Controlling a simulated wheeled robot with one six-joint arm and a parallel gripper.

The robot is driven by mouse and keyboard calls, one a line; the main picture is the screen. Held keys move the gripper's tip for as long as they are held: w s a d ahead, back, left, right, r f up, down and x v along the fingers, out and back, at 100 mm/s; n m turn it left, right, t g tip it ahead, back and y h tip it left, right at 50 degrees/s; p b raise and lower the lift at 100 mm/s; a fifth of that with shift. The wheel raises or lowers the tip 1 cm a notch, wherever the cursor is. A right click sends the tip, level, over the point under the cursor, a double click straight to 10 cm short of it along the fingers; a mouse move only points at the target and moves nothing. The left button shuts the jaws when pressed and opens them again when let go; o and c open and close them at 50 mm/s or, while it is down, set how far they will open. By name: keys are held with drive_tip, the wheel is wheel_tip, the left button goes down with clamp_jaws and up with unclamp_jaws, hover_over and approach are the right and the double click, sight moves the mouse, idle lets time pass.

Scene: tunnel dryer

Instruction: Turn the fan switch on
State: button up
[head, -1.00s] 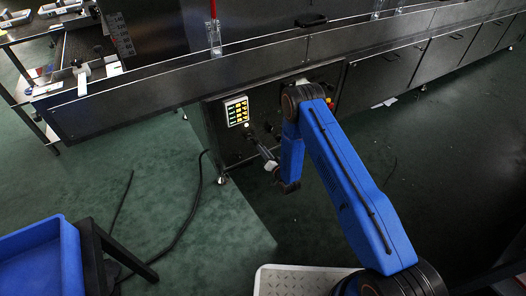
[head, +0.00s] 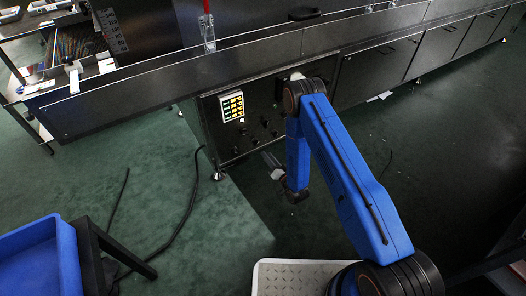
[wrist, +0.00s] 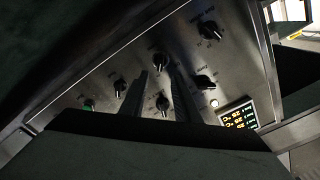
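The control panel shows in the head view (head: 222,138) as a dark cabinet front with a display and small knobs. In the wrist view the panel (wrist: 120,65) is tilted and carries several black rotary knobs with small labels, too blurred to tell which is the fan switch. My gripper (wrist: 158,72) shows there as two dark fingers with a gap between them, open and empty. One knob (wrist: 162,104) appears in the gap, but contact cannot be told. Other knobs (wrist: 206,81) lie to either side. In the head view my gripper (head: 268,159) is just in front of the panel, below the display.
The lit display (head: 232,106) has yellow and green digits. A black cable (head: 185,205) lies on the green floor. A blue bin (head: 38,262) stands at the lower left.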

drive_tip(key=v, duration=0.8)
drive_tip(key=shift+w, duration=0.1)
